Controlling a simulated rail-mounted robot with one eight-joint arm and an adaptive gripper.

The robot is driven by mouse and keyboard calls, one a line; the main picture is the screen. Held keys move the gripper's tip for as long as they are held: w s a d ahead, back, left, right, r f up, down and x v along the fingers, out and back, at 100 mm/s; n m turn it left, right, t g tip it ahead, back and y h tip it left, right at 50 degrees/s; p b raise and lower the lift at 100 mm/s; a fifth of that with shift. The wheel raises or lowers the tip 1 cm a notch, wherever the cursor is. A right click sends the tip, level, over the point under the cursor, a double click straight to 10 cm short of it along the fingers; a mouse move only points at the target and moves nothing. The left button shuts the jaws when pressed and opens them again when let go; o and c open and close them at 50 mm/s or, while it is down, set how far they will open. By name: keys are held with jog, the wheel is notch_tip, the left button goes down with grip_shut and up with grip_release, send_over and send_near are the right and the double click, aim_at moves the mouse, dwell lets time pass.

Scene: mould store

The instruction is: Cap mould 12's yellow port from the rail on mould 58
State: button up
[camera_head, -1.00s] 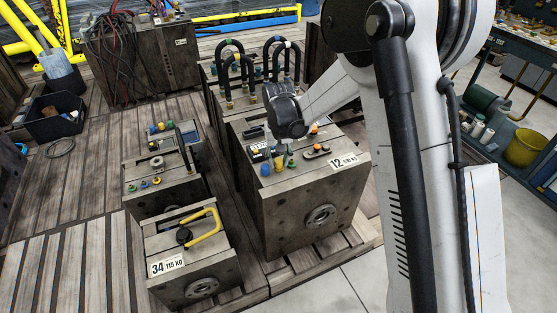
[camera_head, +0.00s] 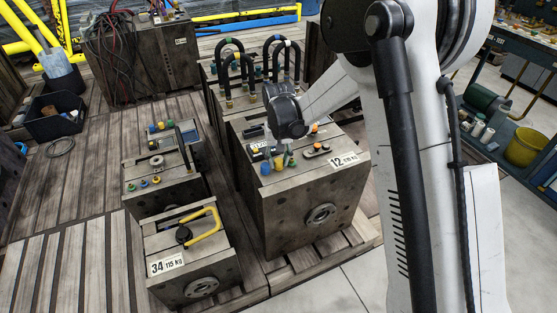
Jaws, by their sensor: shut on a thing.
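Mould 12 (camera_head: 337,190) is a big scuffed steel block on a pallet, its number on a white label. Small coloured ports and caps stand on its top: a yellow one (camera_head: 265,168), a blue one (camera_head: 278,163), a green one (camera_head: 291,161) and an orange one (camera_head: 316,145). My gripper (camera_head: 279,154) is over this group, low and close to the blue piece. It is shut on a small cap, whose colour I cannot tell.
Mould 34 (camera_head: 190,268), with a yellow handle (camera_head: 207,226), stands front left. Black looped hoses (camera_head: 230,70) rise behind mould 12. A black bin (camera_head: 55,118) and a hose-draped block (camera_head: 160,55) are at the back.

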jog(key=o, duration=0.8)
jog(key=shift+o, duration=0.2)
